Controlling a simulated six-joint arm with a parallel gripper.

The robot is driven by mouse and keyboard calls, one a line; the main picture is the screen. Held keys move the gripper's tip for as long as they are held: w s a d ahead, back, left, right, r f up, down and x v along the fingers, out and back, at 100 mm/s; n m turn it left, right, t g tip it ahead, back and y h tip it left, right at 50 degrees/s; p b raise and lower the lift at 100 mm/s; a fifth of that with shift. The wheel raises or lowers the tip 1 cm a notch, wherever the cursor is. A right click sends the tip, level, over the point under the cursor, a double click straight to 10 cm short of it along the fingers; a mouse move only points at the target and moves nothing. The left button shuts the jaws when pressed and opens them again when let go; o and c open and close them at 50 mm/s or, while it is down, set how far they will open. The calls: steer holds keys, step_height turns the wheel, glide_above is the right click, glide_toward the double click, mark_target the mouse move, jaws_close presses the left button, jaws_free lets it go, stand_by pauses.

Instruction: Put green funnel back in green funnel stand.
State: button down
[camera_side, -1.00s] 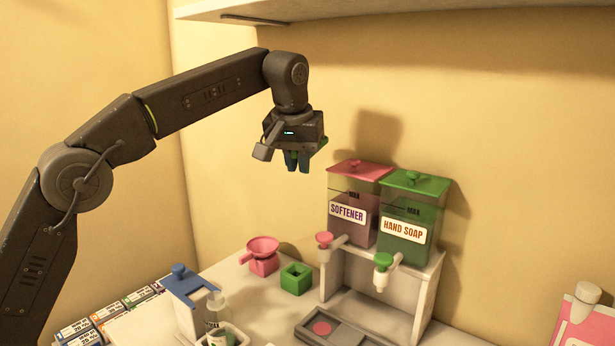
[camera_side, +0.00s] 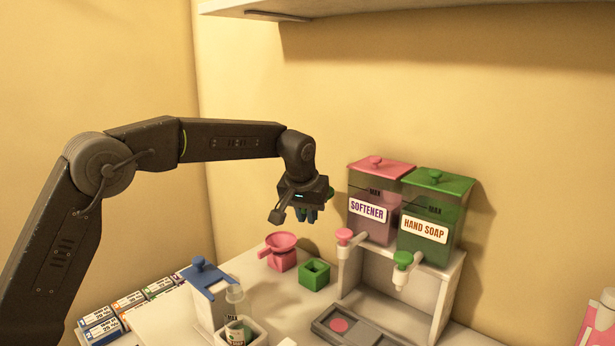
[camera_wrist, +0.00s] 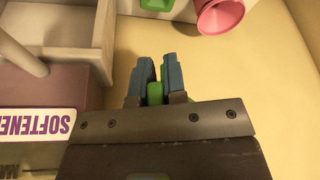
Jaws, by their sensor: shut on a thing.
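My gripper (camera_side: 308,214) is in the air above the counter, left of the softener dispenser. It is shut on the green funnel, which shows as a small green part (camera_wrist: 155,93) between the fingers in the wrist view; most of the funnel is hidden. The green funnel stand (camera_side: 315,275) is a square green block with an open hole, standing empty on the counter below my gripper. In the wrist view a green edge (camera_wrist: 157,4) of the stand shows at the top.
A pink funnel in a pink stand (camera_side: 282,260) is just left of the green stand. The softener tank (camera_side: 372,222) and hand soap tank (camera_side: 428,240) stand on a white rack (camera_side: 425,296) to the right. A blue-topped container (camera_side: 207,300) and a bottle (camera_side: 236,310) are in front.

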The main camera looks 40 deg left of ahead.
step_height(320, 180, down, 7)
steer(key=shift+f, duration=0.15)
stand_by(0.4)
